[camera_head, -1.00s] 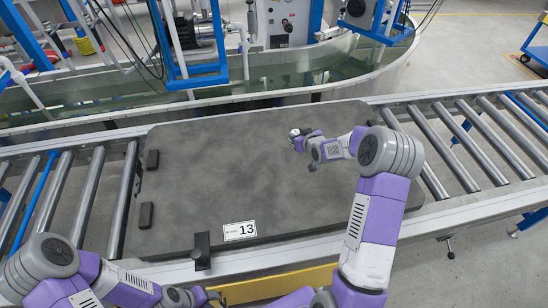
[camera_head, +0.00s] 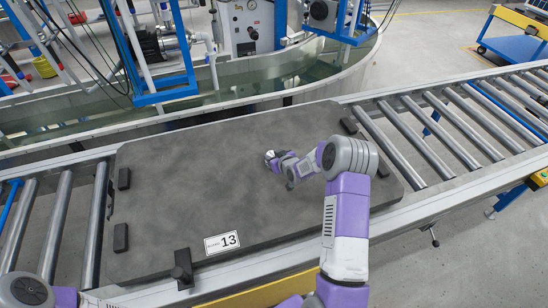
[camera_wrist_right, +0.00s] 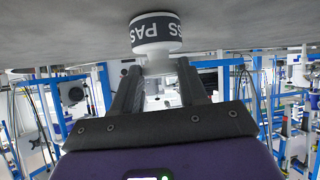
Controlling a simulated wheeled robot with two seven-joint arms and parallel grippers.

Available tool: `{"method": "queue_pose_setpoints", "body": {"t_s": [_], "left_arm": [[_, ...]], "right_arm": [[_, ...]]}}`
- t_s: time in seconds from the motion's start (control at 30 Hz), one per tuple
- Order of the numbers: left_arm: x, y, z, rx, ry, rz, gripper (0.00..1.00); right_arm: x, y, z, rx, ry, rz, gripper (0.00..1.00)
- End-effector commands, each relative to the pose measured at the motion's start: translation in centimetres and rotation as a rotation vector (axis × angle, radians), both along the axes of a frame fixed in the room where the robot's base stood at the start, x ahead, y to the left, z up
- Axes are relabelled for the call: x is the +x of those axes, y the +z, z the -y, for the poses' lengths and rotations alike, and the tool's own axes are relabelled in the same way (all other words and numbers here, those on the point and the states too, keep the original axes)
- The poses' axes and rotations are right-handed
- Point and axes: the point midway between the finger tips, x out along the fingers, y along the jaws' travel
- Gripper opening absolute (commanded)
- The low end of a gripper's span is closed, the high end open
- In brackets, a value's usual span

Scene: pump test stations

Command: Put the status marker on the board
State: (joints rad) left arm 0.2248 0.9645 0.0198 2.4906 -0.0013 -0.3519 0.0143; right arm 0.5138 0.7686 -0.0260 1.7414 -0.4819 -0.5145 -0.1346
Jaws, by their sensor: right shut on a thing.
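The status marker is a small white round piece with a dark band reading "PASS" (camera_wrist_right: 155,32); in the head view it shows as a small pale spot (camera_head: 269,156). My right gripper (camera_head: 273,160) is shut on it, and its two dark fingers (camera_wrist_right: 155,80) reach to the marker in the wrist view. The board is a large dark grey slab (camera_head: 200,190) with a white label "13" (camera_head: 222,242) at its near edge. The marker is over the board's middle, at or very close to its surface; I cannot tell whether it touches. My left gripper is out of view.
The board lies on a roller conveyor (camera_head: 480,125), with small black blocks (camera_head: 121,237) along its left edge and a black clamp (camera_head: 183,268) at its near edge. A water tank with blue frames (camera_head: 165,60) stands behind. Most of the board is bare.

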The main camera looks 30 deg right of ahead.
Motion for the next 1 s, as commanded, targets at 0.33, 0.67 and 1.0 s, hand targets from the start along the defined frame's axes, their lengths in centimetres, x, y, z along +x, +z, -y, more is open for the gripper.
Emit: {"method": "queue_pose_setpoints", "body": {"t_s": [0.33,0.67,1.0], "left_arm": [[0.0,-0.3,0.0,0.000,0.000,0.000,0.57],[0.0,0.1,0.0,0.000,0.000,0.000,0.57],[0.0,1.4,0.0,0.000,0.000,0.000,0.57]], "right_arm": [[0.0,-0.3,0.0,0.001,0.000,-0.001,0.68],[0.0,0.1,0.0,0.001,0.000,-0.001,0.68],[-4.7,3.0,-0.4,0.001,-0.002,-0.002,0.68]]}}
